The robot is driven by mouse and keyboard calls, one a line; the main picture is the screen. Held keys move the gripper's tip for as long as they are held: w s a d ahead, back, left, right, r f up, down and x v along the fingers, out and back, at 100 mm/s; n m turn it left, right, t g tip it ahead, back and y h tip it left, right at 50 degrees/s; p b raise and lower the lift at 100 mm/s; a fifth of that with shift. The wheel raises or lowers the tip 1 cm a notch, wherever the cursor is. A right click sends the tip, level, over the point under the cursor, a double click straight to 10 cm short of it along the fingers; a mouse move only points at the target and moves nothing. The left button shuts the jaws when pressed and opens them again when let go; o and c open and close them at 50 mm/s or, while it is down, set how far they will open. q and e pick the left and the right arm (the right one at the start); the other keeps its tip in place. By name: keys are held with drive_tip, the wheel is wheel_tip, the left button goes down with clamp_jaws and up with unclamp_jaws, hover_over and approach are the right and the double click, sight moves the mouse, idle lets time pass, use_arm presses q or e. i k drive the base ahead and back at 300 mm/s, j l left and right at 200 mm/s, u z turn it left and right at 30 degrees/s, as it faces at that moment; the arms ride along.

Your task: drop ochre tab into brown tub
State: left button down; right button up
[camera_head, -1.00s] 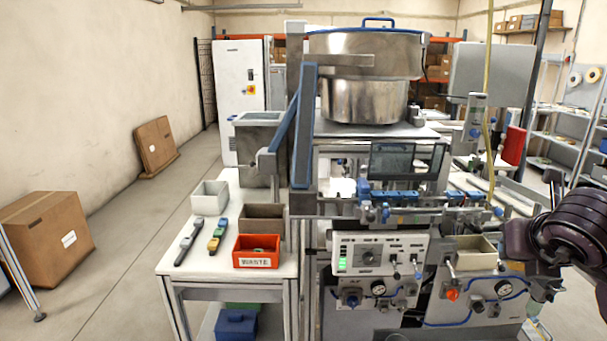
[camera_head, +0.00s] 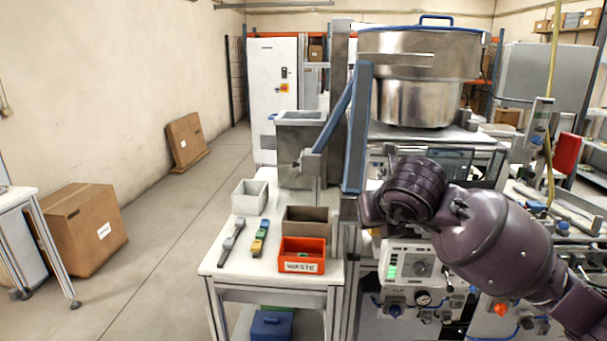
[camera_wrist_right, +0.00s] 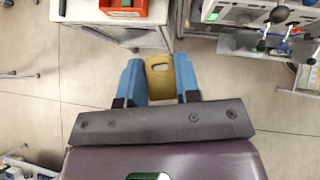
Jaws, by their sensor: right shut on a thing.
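The ochre tab (camera_wrist_right: 160,80) is a flat piece with a slot in it, held between the blue fingers of my right gripper (camera_wrist_right: 160,82) in the wrist view. The gripper is shut on it, above the floor in front of the white table. In the head view my right arm reaches in from the right, and its fingers and the tab are hidden. The brown tub (camera_head: 307,216) stands on the white table, behind the red waste bin, to the left of my arm. My left gripper is in neither view.
On the white table (camera_head: 212,262) are the red waste bin (camera_head: 302,267), a pale grey tub (camera_head: 250,191), a dark grey strip (camera_head: 232,242) and a strip of coloured pieces (camera_head: 260,238). A blue-framed machine with a steel pot (camera_head: 417,75) stands right of the table.

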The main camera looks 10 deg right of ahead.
sight(312, 233)
drive_tip(key=i+j, duration=1.1)
